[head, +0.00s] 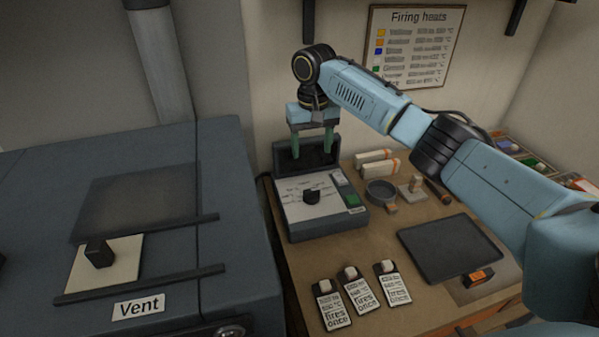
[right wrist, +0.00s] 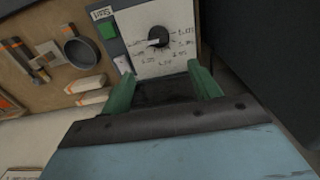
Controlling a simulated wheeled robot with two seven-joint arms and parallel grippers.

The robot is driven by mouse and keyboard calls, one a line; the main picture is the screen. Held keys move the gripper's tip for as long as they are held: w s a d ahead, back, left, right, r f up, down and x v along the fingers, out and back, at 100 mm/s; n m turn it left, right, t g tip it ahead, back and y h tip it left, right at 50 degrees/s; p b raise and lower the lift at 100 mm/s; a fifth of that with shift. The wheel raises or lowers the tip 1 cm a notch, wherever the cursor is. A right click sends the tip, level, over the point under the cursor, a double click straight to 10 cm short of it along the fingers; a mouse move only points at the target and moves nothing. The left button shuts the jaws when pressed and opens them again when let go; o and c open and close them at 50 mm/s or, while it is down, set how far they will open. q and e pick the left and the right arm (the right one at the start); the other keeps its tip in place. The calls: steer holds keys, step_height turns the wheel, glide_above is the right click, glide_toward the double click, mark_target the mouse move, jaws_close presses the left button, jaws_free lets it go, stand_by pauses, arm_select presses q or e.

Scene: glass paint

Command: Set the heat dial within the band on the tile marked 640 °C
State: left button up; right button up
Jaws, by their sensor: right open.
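The heat dial (head: 312,196) is a black knob on the white scale face of a grey control box (head: 325,228). It also shows in the right wrist view (right wrist: 158,37) with printed marks around it, too small to read surely. My right gripper (head: 312,158) is open and empty, its green fingers pointing down above the back of the box. In the right wrist view its fingertips (right wrist: 163,82) are apart from the dial. Three tags (head: 358,294) reading "fires once" lie at the table's front; their heat figures are blurred. My left gripper is not in view.
A blue-grey kiln (head: 235,185) with a vent knob (head: 98,253) stands at the left. A dark slab (head: 450,248), a round grey dish (head: 381,192) and white orange-banded sticks (head: 376,168) lie right of the box. A "Firing heats" chart (head: 415,45) hangs behind.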

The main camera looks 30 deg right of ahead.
mark_target(312, 190)
steer(key=f, duration=1.1)
steer(key=shift+s+f, duration=0.3)
steer(key=shift+s, duration=0.1)
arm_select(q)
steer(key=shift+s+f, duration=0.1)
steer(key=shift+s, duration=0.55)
arm_select(e)
steer(key=shift+f, duration=0.65)
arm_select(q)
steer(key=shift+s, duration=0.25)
arm_select(e)
steer(key=shift+c, duration=0.4)
steer(key=c, duration=0.9)
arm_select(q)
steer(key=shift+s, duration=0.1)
